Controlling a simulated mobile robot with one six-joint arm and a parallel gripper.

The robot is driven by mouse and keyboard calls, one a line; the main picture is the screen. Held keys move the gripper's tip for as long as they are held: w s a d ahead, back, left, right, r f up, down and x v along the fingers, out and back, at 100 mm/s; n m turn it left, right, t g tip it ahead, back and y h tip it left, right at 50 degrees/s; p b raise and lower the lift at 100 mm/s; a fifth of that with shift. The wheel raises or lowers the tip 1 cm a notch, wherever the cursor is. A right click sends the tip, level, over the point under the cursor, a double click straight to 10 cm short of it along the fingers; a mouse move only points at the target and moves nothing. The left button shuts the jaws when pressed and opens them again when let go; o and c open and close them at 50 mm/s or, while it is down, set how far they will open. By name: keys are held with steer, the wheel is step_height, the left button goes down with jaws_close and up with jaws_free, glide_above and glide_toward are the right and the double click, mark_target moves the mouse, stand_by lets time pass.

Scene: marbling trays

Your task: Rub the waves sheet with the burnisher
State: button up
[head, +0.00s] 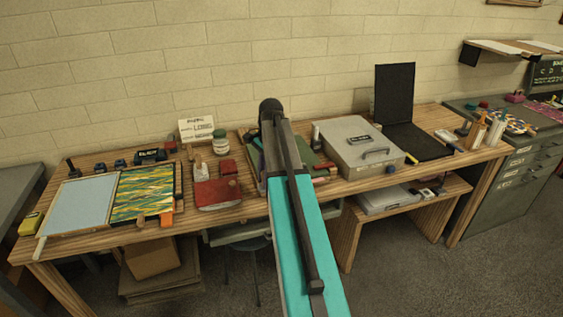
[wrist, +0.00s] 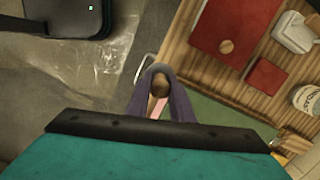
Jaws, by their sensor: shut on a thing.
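A wavy green and yellow patterned sheet (head: 142,196), which looks like the waves sheet, lies in a dark-framed tray at the left of the bench. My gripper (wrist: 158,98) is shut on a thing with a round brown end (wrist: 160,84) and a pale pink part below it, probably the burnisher. Its full shape is hidden between the fingers. In the wrist view they are over the bench's front edge, beside a green surface (wrist: 222,117). In the head view my arm hides the gripper and what it holds.
A pale blue tray (head: 78,205) adjoins the patterned one. A red board (head: 217,194), small red box (head: 228,167) and white jar (head: 220,146) stand left of my arm. A grey case (head: 362,147) and black open panel (head: 395,92) stand to its right.

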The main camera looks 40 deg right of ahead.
steer(key=s+a+f+n+b, duration=0.1)
steer(key=a+f+n, duration=0.4)
steer(key=a, duration=0.5)
steer(key=s+a+f+n+g+h+b, duration=0.1)
steer(key=a+f+n, duration=0.3)
steer(key=a+n, duration=0.3)
steer(key=s+a+f+n+g+b, duration=0.1)
steer(key=a+f+n, duration=0.4)
steer(key=a, duration=1)
steer(key=shift+s+a+f+n+h, duration=0.2)
steer(key=shift+s+f+n+h, duration=0.15)
steer(key=shift+n, duration=0.65)
steer(key=shift+d, duration=0.15)
